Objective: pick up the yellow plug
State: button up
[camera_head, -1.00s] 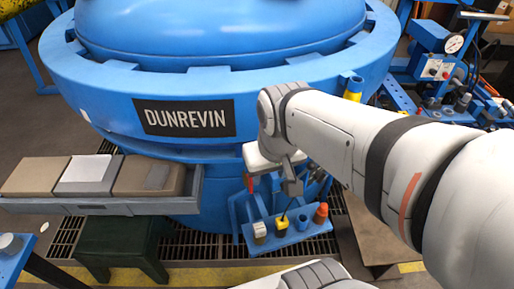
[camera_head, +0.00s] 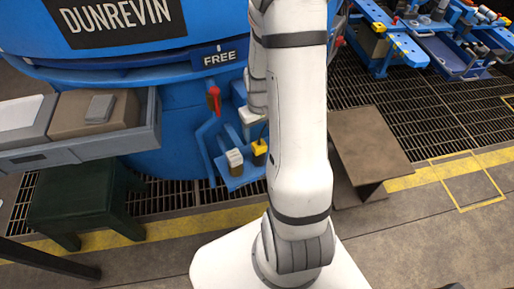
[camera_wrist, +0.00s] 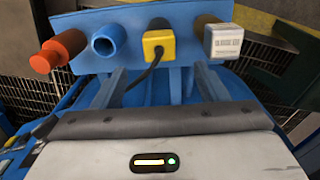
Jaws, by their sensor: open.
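The yellow plug (camera_head: 260,148) sits upright in the blue rack, close to my arm in the head view. In the wrist view the yellow plug (camera_wrist: 158,42) stands in the rack's middle, with a black cable running down from it. My gripper (camera_wrist: 155,140) shows only as its pale housing with a dark edge, across the bottom of the wrist view. It is open and apart from the plug. Its fingertips are not visible, and my arm hides most of it in the head view.
The blue rack (camera_wrist: 80,22) also holds an orange plug (camera_wrist: 58,50) and a white plug (camera_wrist: 222,42); a blue socket (camera_wrist: 108,40) lies between orange and yellow. The furnace (camera_head: 180,110) stands behind the rack. A brown stand (camera_head: 365,145) is to the right.

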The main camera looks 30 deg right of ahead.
aim_at(259, 144)
notch_tip(259, 144, down, 9)
jog(key=shift+s+r+b, duration=0.1)
jog(key=shift+r+b, duration=0.05)
jog(key=shift+b, duration=0.95)
jog(key=c, duration=1.1)
jog(key=shift+r, duration=0.1)
